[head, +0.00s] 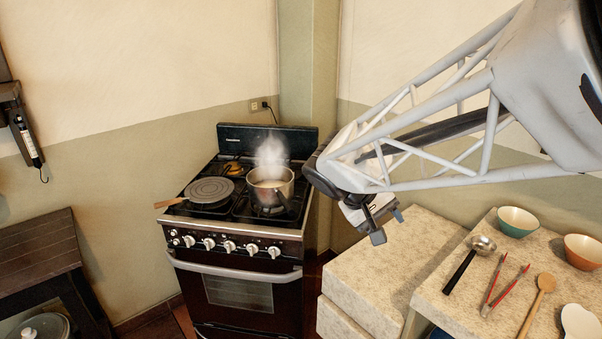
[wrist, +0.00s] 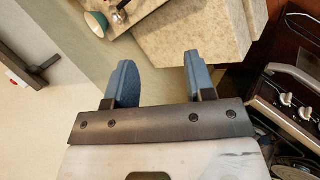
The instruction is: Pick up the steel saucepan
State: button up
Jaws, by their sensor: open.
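The steel saucepan (head: 268,196) stands upright on a front burner of the stove in the head view. Steam rises from it and it holds something pale. A dark handle seems to point toward the front right. My gripper (head: 388,226) is to the right of the saucepan and apart from it, near the stone counter. In the wrist view my gripper (wrist: 158,62) has its two blue fingers spread wide with nothing between them. I cannot make out the saucepan in the wrist view.
The stove (head: 235,255) carries a round griddle (head: 209,189) with a wooden handle, left of the saucepan. The stone counter (head: 385,270) lies below my gripper. A ladle (head: 482,243), red tongs (head: 505,286), a wooden spoon (head: 545,283) and bowls (head: 517,221) are at the right.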

jog(key=w+a+f+n+t+h, duration=0.1)
jog(key=w+a+n+t+h, duration=0.1)
jog(key=w+a, duration=0.65)
jog(key=n+t+h, duration=0.1)
jog(key=n+t, duration=0.3)
jog(key=t, duration=0.3)
send_near(282, 202)
jog(key=f+x, duration=0.1)
jog(key=x, duration=0.2)
jog(key=shift+w+r, duration=0.2)
jog(key=shift+x, duration=1.25)
jog(key=shift+x, duration=2.6)
jog(key=shift+r, duration=0.15)
